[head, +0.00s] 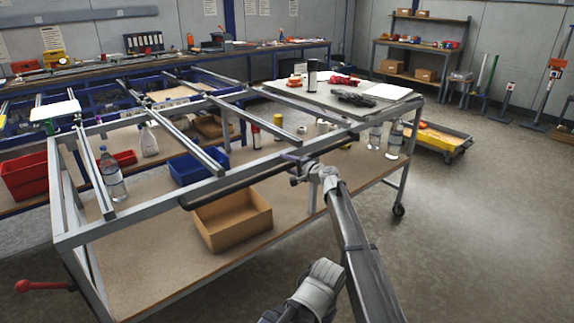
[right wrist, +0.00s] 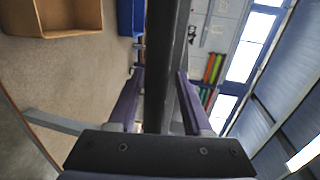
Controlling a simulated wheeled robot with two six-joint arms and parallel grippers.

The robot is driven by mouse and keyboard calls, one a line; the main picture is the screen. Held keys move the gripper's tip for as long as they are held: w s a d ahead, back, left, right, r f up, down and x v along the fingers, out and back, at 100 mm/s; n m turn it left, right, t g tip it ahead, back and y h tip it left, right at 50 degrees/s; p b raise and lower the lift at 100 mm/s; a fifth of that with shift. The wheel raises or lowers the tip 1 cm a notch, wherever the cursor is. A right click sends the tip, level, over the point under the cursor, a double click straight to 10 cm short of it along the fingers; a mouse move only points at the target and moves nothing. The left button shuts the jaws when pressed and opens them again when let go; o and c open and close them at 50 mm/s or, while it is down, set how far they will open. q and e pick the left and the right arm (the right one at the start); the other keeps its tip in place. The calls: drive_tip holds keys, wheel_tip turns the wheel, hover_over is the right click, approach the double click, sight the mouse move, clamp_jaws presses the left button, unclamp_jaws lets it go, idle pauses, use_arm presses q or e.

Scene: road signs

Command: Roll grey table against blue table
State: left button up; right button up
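The grey table (head: 150,215) is a metal frame on castors in the foreground, with open crossbars on top and a wooden lower shelf. The blue table (head: 72,140) stands behind it at the left, its blue frame partly hidden by the grey table's bars. My right gripper (head: 304,172) is at the grey table's near long side, by a dark rail (head: 235,186). In the right wrist view, the fingers of my right gripper (right wrist: 160,75) lie on both sides of the dark rail (right wrist: 162,40) and look closed on it. My left gripper is not in view.
A cardboard box (head: 232,220), a blue bin (head: 198,165) and bottles stand on the lower shelf. Tools lie on the grey table's right top panel (head: 385,91). A low yellow-topped trolley (head: 440,138) stands beyond its right end. Floor (head: 480,220) at the right is clear.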

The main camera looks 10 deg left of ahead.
drive_tip(key=shift+s, duration=0.1)
drive_tip(key=p+v, duration=0.1)
drive_tip(key=v, duration=0.6)
drive_tip(key=shift+s+d, duration=0.2)
drive_tip(key=shift+d, duration=0.1)
